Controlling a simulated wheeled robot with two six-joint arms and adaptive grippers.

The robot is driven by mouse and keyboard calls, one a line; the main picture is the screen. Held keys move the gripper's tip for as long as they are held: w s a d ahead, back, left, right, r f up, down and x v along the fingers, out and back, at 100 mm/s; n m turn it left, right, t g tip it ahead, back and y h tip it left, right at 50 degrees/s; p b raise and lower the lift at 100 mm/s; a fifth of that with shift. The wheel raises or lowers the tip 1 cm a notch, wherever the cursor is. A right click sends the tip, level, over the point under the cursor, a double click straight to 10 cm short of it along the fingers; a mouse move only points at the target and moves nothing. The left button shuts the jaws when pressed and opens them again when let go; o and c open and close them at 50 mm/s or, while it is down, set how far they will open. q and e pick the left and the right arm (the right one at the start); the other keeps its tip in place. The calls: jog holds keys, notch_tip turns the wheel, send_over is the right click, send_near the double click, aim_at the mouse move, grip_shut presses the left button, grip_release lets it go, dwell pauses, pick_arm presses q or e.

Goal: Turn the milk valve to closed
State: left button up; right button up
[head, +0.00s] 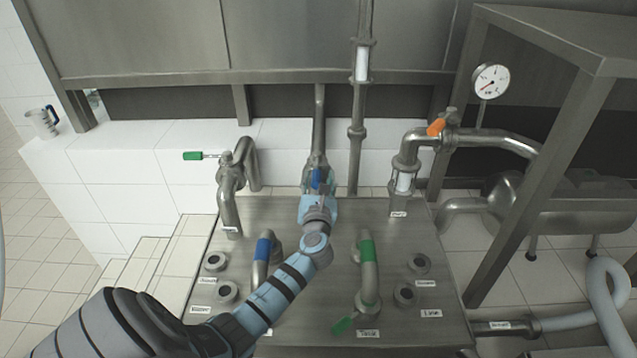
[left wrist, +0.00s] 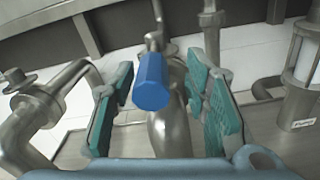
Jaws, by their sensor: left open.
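A valve with a blue handle (head: 316,178) sits on the steel pipe (head: 320,125) at the back middle of the panel. My left gripper (head: 318,182) reaches up to it from below and partly covers it in the head view. In the left wrist view the blue handle (left wrist: 151,82) points toward the camera, between the two teal fingers of my open left gripper (left wrist: 160,80). There are gaps on both sides of the handle, wider on the right. I cannot read a label naming this the milk valve. My right gripper is not in view.
A green-handled valve (head: 196,156) stands at the left and an orange-handled one (head: 437,127) at the right, below a gauge (head: 491,81). Blue (head: 263,249) and green (head: 367,250) banded pipes rise from the steel panel (head: 335,222). A jug (head: 43,122) stands at far left.

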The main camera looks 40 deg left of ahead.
pick_arm(q)
jog(key=shift+s+r, duration=0.3)
jog(key=shift+s, duration=0.25)
jog(key=shift+c, duration=0.6)
jog(key=c, duration=0.3)
grip_shut()
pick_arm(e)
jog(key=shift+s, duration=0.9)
pick_arm(q)
jog(key=shift+a, duration=0.1)
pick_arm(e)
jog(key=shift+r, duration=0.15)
